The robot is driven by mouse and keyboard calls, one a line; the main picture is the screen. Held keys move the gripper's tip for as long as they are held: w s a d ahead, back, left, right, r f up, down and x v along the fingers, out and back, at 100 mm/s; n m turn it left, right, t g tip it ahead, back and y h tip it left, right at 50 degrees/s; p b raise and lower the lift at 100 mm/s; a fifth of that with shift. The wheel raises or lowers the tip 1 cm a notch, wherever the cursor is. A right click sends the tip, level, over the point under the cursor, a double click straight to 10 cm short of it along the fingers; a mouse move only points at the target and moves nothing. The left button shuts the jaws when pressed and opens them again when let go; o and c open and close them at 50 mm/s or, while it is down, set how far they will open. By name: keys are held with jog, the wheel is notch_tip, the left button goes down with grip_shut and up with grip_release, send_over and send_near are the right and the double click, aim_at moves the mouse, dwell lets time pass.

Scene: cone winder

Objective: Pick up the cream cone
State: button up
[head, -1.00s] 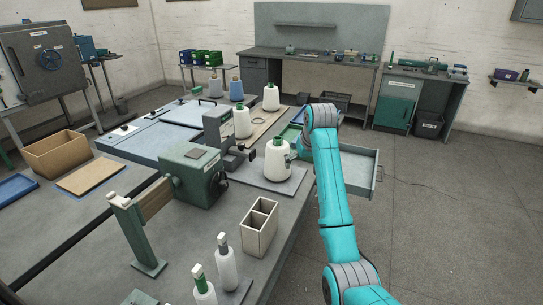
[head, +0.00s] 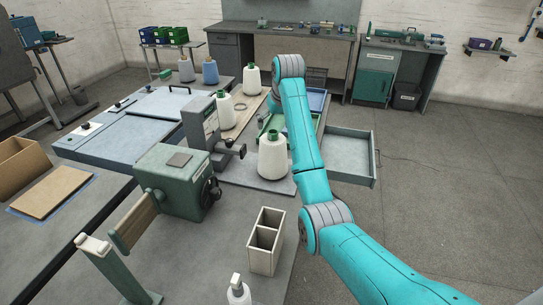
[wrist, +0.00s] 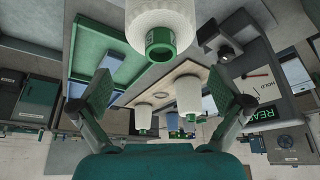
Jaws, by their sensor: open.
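Cream cones with green tops stand on the bench. The nearest cream cone (head: 273,158) stands upright on a grey plate beside the winder head. In the wrist view, which appears upside down, a large cream cone (wrist: 165,14) with a green top enters from the upper edge. My gripper (wrist: 162,82) is open and empty, its two fingers spread wide. The cone shows above the gap between the fingers in that picture and apart from both. In the head view my arm hides the gripper.
Two more pale cones (head: 224,108) (head: 252,80) stand behind, with a grey cone (head: 186,70) and a blue cone (head: 210,73). The green winder box (head: 175,185) and a divided bin (head: 265,241) are nearer. An open drawer (head: 345,160) juts out right of my arm.

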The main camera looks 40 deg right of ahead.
aim_at(274, 133)
jog(key=shift+x, duration=3.3)
jog(key=shift+s+a, duration=0.1)
jog(key=shift+s, duration=0.1)
jog(key=c, duration=1.4)
